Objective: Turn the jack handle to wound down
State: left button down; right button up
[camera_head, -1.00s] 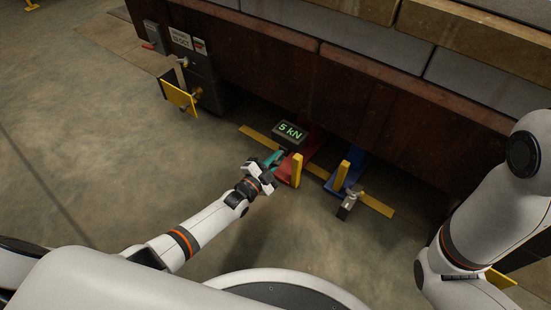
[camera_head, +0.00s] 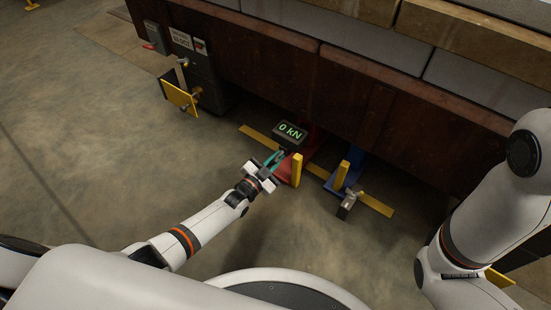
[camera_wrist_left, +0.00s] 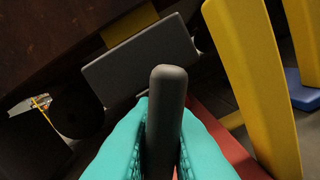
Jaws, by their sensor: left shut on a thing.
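The red jack (camera_head: 313,148) stands on the floor at the edge of the dark rusty structure. A small display (camera_head: 290,132) above it reads 0 kN. My left gripper (camera_head: 272,160) is at the jack's near left side. In the left wrist view, its teal fingers (camera_wrist_left: 160,145) are shut on a dark grey rounded handle (camera_wrist_left: 167,100), one finger on each side. The back of the display (camera_wrist_left: 140,58) shows behind the handle. The handle is hardly visible in the head view. My right gripper is not in view; only its arm shows at the right.
A yellow post (camera_head: 297,170) stands close to the right of my left gripper. A blue jack (camera_head: 350,172) with its own yellow post and a small metal part (camera_head: 347,206) is further right. A dark cabinet (camera_head: 205,85) stands at the upper left. The floor at left is open.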

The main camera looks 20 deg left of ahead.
pick_arm(q)
jog(key=shift+a+f+n, duration=0.15)
jog(key=shift+n, duration=6.25)
jog(key=shift+n+b, duration=0.7)
jog(key=shift+n, duration=3.1)
jog(key=shift+s+d+n+b, duration=0.15)
jog(key=shift+n+b, duration=0.2)
jog(key=shift+n, duration=0.5)
jog(key=shift+w+d+n+b, duration=0.1)
jog(key=shift+n+b, duration=0.25)
jog(key=shift+n, duration=0.5)
jog(key=c, duration=1.5)
grip_release()
jog(key=shift+o, duration=0.2)
jog(key=shift+a, duration=0.1)
